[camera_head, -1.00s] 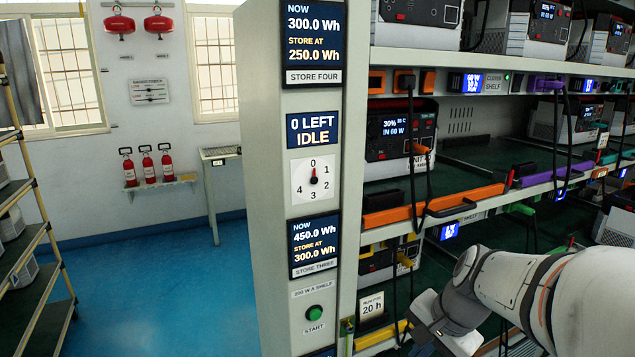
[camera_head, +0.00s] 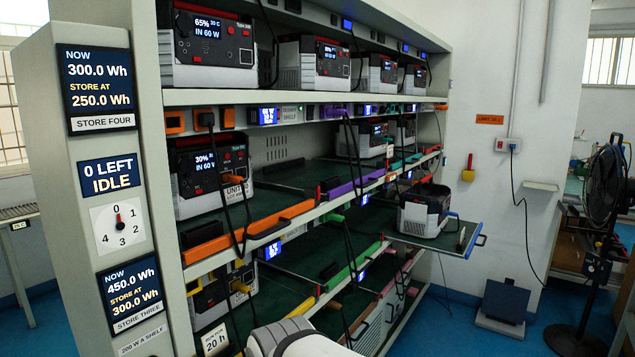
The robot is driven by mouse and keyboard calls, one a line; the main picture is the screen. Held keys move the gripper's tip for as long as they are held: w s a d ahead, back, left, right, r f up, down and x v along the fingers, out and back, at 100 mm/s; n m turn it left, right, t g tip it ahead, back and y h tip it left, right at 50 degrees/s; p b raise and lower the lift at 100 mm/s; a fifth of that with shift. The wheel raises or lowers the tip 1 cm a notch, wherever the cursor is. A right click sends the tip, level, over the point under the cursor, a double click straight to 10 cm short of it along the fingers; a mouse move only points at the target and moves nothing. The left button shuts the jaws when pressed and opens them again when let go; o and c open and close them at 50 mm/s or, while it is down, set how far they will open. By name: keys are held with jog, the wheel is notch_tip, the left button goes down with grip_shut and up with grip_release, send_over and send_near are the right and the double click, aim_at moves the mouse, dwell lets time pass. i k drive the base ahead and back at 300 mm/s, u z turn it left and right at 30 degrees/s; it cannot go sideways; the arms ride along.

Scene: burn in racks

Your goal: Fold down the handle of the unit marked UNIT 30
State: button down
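No label in view reads clearly as UNIT 30. A power unit (camera_head: 207,172) on the middle shelf at left shows 30% on its screen. Its white tag (camera_head: 236,191) begins with "UNIT", but a dark cable and an orange plug hide part of it. Another unit (camera_head: 420,216) sits on a pulled-out shelf tray (camera_head: 462,241) at right; I cannot read a mark on it or tell how its handle stands. My gripper is out of view; only a white part of my arm shows at the bottom edge.
The rack holds more units, including a top-left one (camera_head: 208,50), with cables hanging in front. The pulled-out tray juts into the aisle. A black fan (camera_head: 600,200) and a dark box on a low base (camera_head: 503,301) stand at right. Blue floor lies between.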

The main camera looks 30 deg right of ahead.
aim_at(430, 177)
jog(key=u, duration=0.45)
jog(key=k, duration=0.2)
jog(key=z, duration=1.55)
jog(key=i, duration=1.75)
jog(key=z, duration=0.6)
